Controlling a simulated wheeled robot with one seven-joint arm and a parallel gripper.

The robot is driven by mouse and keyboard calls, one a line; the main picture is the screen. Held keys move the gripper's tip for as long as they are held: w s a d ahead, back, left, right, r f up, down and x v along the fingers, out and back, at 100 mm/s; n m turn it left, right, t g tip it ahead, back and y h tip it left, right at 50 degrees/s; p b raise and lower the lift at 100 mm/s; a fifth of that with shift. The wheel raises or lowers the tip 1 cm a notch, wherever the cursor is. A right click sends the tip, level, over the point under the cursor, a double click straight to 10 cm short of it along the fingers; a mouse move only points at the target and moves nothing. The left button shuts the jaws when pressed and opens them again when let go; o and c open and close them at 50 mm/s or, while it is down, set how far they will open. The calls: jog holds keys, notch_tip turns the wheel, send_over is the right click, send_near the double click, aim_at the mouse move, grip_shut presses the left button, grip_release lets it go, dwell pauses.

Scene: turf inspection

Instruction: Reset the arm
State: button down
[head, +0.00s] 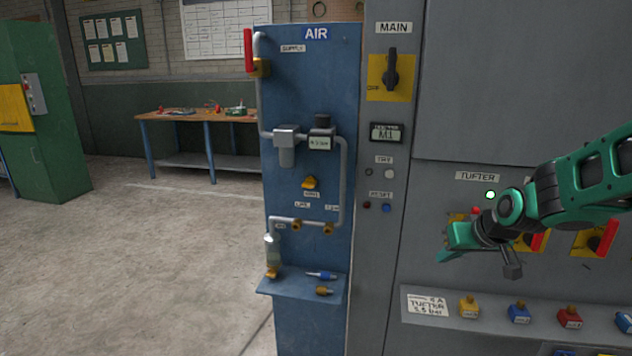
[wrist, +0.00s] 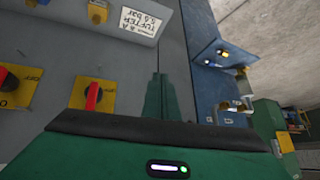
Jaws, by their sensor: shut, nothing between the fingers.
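My green arm reaches in from the right edge of the head view, and my gripper (head: 445,258) hangs in front of the grey cabinet, below and left of the TUFTER label (head: 478,177). The wrist view shows the two green fingers (wrist: 160,85) together and empty, with grey panel behind them. The wrist view shows a red switch handle (wrist: 93,96) left of the fingers. No contact with the cabinet can be made out.
A ledge with coloured lock-like blocks, including a blue block (head: 519,313), juts out below my gripper. The blue AIR panel (head: 285,100) carries pipes and a small shelf (head: 303,287). A workbench (head: 195,116) and green cabinet (head: 45,140) stand behind. Floor at left is clear.

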jog(key=s+d+m+g, duration=0.3)
jog(key=s+d, duration=0.1)
jog(key=s, duration=1.2)
jog(key=s+d+m+g+h, duration=0.1)
jog(key=s+d+m+g, duration=0.2)
jog(key=s, duration=1.3)
jog(key=shift+s+d+f+m+g, duration=0.15)
jog(key=shift+s+d+m+g, duration=0.25)
jog(key=shift+g, duration=0.3)
